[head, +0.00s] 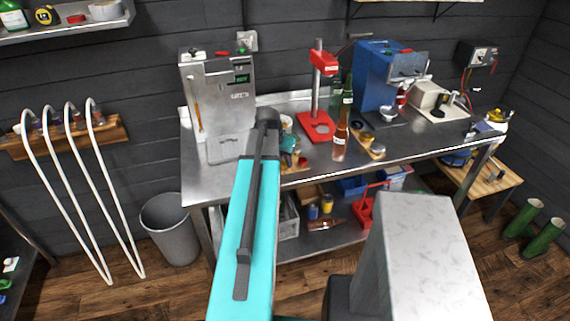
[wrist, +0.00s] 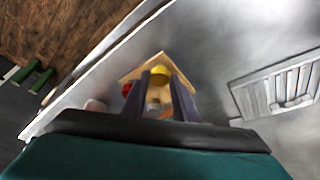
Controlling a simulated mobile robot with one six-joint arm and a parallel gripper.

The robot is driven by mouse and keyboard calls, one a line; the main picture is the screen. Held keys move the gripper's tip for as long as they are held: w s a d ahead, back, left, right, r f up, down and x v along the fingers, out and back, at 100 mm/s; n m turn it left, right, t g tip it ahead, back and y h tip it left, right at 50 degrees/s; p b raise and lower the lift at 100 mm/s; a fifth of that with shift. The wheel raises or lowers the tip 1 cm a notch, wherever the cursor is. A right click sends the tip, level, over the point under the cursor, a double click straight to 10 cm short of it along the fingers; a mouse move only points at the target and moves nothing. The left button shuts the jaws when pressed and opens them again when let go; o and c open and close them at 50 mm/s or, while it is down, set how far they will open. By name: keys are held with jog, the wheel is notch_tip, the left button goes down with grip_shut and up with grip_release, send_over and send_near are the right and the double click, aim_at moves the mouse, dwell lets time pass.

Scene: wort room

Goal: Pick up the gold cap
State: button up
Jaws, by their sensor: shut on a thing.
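In the wrist view my gripper (wrist: 160,78) points down at a small wooden board, with its two dark fingers close together. A round yellow-gold cap (wrist: 160,70) shows between the fingertips, and the fingers are shut on it. A red thing (wrist: 126,89) lies just left of the fingers on the board. Paler things low between the fingers are blurred. In the head view my arm covers most of the gripper, and I cannot make out the held cap there.
The wooden board (wrist: 131,76) lies near the steel bench's edge. A slotted drain plate (wrist: 275,92) is to its right. A grey bin (head: 172,228) is on the floor.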

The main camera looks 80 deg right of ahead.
aim_at(283, 164)
jog(key=shift+r, duration=0.15)
jog(key=shift+r+b, duration=0.95)
jog(key=shift+r, duration=0.55)
jog(key=s+a+b, duration=0.4)
jog(key=a+b, duration=0.1)
jog(key=a, duration=0.5)
jog(key=shift+s+r, duration=0.3)
jog(key=shift+r, duration=0.15)
jog(key=shift+a+b, duration=0.2)
jog(key=shift+b, duration=0.2)
jog(key=a+b, duration=0.1)
jog(key=b, duration=0.2)
jog(key=s+a+b, duration=0.1)
jog(key=b, duration=0.2)
jog(key=a+b, duration=0.2)
jog(key=b, duration=0.1)
jog(key=shift+s+r, duration=0.3)
jog(key=shift+s, duration=0.1)
jog(key=shift+a+r, duration=0.1)
